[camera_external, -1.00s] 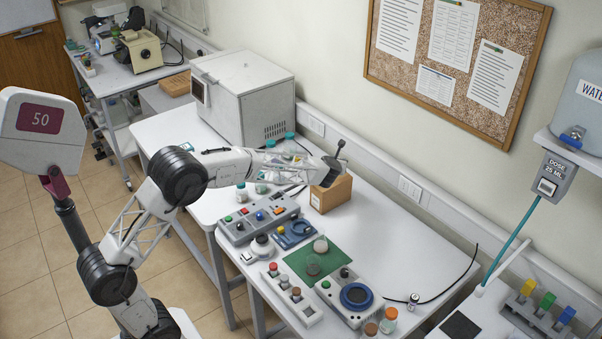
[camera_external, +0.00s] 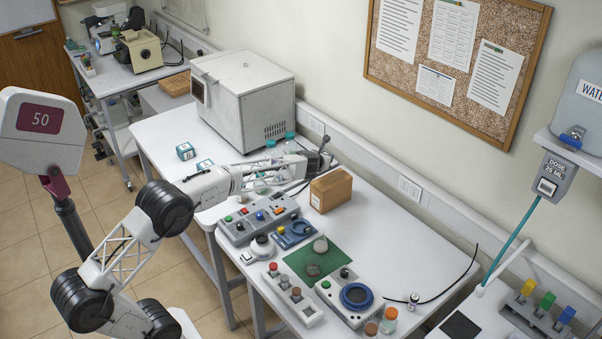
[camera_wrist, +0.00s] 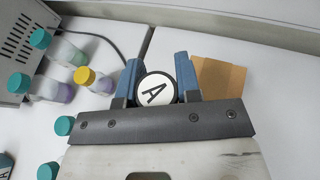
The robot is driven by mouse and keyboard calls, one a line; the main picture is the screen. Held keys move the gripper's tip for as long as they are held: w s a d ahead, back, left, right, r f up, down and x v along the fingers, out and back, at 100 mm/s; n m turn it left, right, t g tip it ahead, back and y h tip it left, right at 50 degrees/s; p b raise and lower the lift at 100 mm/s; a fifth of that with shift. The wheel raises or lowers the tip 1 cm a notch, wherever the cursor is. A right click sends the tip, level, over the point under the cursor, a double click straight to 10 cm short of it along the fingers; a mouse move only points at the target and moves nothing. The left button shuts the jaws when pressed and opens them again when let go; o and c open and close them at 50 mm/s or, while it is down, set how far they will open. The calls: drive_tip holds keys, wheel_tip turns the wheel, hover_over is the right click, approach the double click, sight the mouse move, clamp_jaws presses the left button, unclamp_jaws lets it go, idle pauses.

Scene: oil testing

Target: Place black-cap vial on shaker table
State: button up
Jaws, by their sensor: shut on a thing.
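My gripper (camera_external: 318,158) is at the back of the white bench, just behind and left of the brown box. In the wrist view my gripper's blue fingers (camera_wrist: 157,72) are closed around a round dark-rimmed piece with a white top marked "A" (camera_wrist: 155,91), seen end-on. It appears to be the black-cap vial; its body is hidden below the top. In the external view a small dark shape (camera_external: 325,142) rises at the gripper. Two blue-topped devices, one with a round ring (camera_external: 356,296) and one smaller (camera_external: 295,233), stand on the bench; I cannot tell which is the shaker table.
The brown box (camera_external: 330,190) stands close to the gripper and shows in the wrist view (camera_wrist: 218,78). Teal-capped bottles (camera_wrist: 42,39) and a yellow-capped one (camera_wrist: 84,76) stand to the left. A control panel (camera_external: 257,219) and green mat (camera_external: 304,264) lie forward.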

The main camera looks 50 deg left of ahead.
drive_tip(key=shift+s+a+f+m+t+h, duration=0.6)
drive_tip(key=shift+s+a+m+h, duration=1.35)
drive_tip(key=shift+a, duration=3.3)
drive_tip(key=s+a+f+m+h, duration=0.2)
drive_tip(key=s+a, duration=0.6)
drive_tip(key=s, duration=0.4)
drive_tip(key=s+a+f+m+g+h, duration=0.1)
drive_tip(key=s+a+m+h, duration=0.3)
drive_tip(key=s+a, duration=0.5)
drive_tip(key=s+f+h, duration=0.1)
drive_tip(key=s, duration=0.3)
drive_tip(key=shift+a+f, duration=0.15)
drive_tip(key=shift+w+f+g, duration=0.1)
drive_tip(key=shift+f+g, duration=0.05)
drive_tip(key=shift+g, duration=0.15)
drive_tip(key=shift+f, duration=3)
drive_tip(key=shift+f, duration=1.85)
